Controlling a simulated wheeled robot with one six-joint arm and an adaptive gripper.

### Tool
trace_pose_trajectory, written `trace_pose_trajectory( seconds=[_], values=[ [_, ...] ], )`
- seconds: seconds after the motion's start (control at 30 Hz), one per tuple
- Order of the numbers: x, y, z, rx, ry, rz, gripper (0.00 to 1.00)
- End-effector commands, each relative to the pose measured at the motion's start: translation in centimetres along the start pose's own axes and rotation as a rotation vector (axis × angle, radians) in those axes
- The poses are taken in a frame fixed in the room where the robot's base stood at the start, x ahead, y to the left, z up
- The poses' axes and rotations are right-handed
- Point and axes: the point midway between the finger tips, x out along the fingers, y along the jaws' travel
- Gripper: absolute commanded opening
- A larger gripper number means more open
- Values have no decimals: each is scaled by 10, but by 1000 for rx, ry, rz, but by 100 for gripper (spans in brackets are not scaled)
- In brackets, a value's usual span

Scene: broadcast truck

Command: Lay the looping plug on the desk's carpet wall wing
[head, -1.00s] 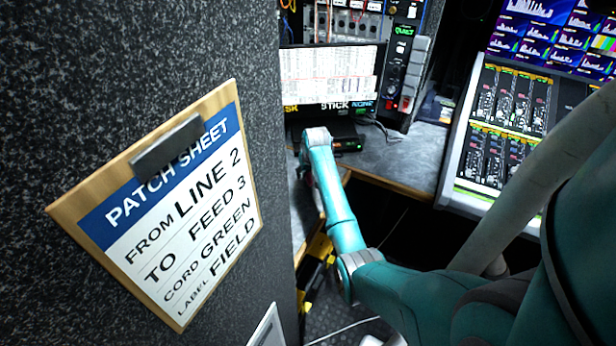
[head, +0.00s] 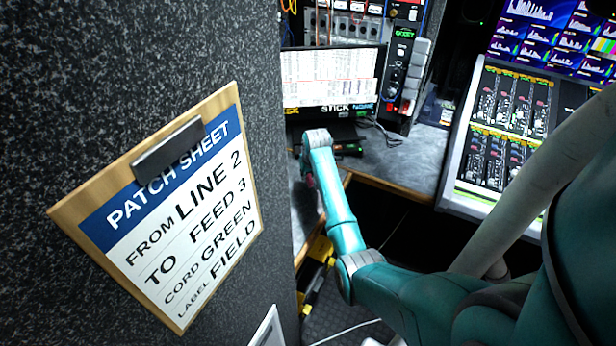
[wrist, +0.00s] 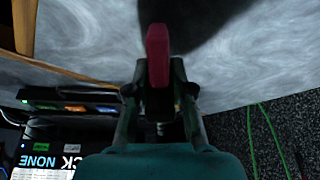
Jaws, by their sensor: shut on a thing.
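My gripper (wrist: 158,95) is shut on a dark red plug (wrist: 157,52) in the wrist view. The plug points away from the fingers over the grey swirled desk top (wrist: 240,65), with a dark shadow beside its tip. I cannot tell whether it touches the desk. Speckled dark carpet (wrist: 225,130) lies to the right of the gripper, with a thin green cord (wrist: 251,140) across it.
A patch sheet clipboard (head: 165,205) hangs on the carpeted wall. A monitor (head: 330,78) and a black unit with buttons (head: 402,75) stand at the back of the desk (head: 405,155). A mixing console (head: 500,125) is at right. Open desk lies between them.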

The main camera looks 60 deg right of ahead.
Motion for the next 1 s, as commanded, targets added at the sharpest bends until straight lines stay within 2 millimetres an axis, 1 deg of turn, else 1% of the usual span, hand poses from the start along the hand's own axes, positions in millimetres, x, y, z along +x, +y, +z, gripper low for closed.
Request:
trace_pose_trajectory(
  seconds=[0.3,0.5,0.7,1.0],
  values=[
    [-54,0,-24,0,6,0,0],
    [-78,0,-33,0,4,0,0],
    [-86,0,-36,0,2,0,0],
    [-85,-2,-36,-11,1,0,0]
  ],
)
